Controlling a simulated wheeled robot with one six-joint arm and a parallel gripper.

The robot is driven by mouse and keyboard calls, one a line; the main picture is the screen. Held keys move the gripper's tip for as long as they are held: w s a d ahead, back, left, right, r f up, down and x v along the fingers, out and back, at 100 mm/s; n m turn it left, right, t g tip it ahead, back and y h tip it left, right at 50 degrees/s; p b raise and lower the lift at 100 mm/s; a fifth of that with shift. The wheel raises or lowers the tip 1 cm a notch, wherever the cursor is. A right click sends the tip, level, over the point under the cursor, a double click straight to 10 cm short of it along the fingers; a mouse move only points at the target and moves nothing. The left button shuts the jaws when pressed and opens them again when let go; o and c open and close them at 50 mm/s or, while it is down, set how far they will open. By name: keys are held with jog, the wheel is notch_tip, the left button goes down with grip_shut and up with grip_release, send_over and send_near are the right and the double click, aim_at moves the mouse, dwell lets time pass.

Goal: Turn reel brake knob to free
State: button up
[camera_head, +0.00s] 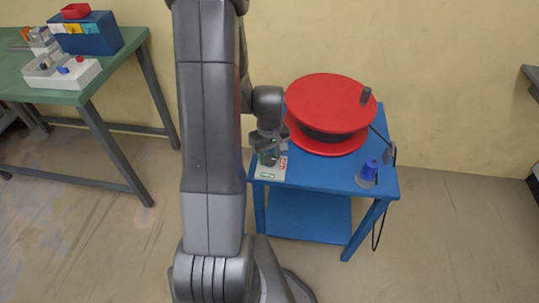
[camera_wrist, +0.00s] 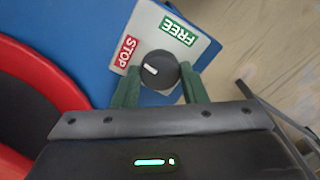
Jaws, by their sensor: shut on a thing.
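The brake knob (camera_wrist: 160,71) is a dark round dial with a white pointer mark. It sits on a pale plate (camera_wrist: 203,46) with a red STOP label (camera_wrist: 126,54) and a green FREE label (camera_wrist: 178,32). The mark points left and slightly up, toward the STOP side. My gripper (camera_wrist: 159,84) has its two green fingers on either side of the knob and is shut on it. In the head view my gripper (camera_head: 270,157) is down at the plate (camera_head: 272,170) on the blue table's front left corner; the knob is not clear there.
The red reel (camera_head: 325,104) with a dark crank handle stands on the blue table (camera_head: 320,182), just behind the plate. A green workbench (camera_head: 88,92) with boxes stands at the left.

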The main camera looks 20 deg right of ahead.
aim_at(269, 158)
jog(key=m, duration=0.4)
jog(key=shift+b, duration=0.4)
jog(key=m, duration=0.4)
jog(key=shift+b, duration=0.3)
jog(key=m, duration=0.4)
jog(key=shift+m, duration=0.3)
jog(key=shift+w+m+b, duration=0.1)
jog(key=shift+m+b, duration=0.25)
jog(key=shift+m, duration=1.25)
jog(key=o, duration=1)
jog(key=shift+c, duration=0.2)
notch_tip(269, 158, up, 14)
jog(key=p, duration=0.2)
